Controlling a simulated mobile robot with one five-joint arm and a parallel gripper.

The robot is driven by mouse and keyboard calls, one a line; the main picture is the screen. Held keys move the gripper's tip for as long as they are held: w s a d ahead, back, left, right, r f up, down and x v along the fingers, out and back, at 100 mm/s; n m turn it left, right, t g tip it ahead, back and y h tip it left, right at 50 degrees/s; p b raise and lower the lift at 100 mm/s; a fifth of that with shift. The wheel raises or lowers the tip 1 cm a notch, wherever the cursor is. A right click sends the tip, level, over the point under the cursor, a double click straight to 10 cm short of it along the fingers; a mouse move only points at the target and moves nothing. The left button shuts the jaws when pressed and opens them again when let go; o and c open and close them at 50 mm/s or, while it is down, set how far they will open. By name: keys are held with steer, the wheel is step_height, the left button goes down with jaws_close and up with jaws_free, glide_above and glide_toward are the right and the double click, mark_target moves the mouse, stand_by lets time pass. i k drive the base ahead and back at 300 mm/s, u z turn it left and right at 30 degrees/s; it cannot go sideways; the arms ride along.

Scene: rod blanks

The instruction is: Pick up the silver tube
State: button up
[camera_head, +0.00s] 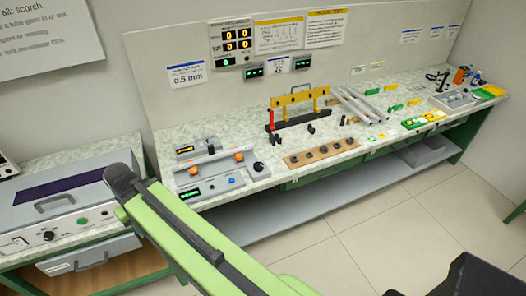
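Several long silver-grey tubes (358,103) lie side by side, slanted, on the bench right of the yellow frame. Another silver tube (214,158) lies across a grey device, with orange pieces near its ends. I cannot tell which one is the silver tube of the task. My green arm link reaches from the bottom middle up to a dark joint at the left, in front of the bench. No gripper fingers show, and no tube is seen touching my arm.
The speckled bench top (250,135) carries a yellow frame (300,98) on a black base and a brown strip with dark round pieces (322,152). A grey oven-like box (70,200) stands at the left. Tiled floor (390,215) is open at the front right.

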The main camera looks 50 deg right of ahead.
mark_target(244, 148)
steer(key=z, duration=0.1)
steer(key=i, duration=1)
steer(key=z, duration=0.05)
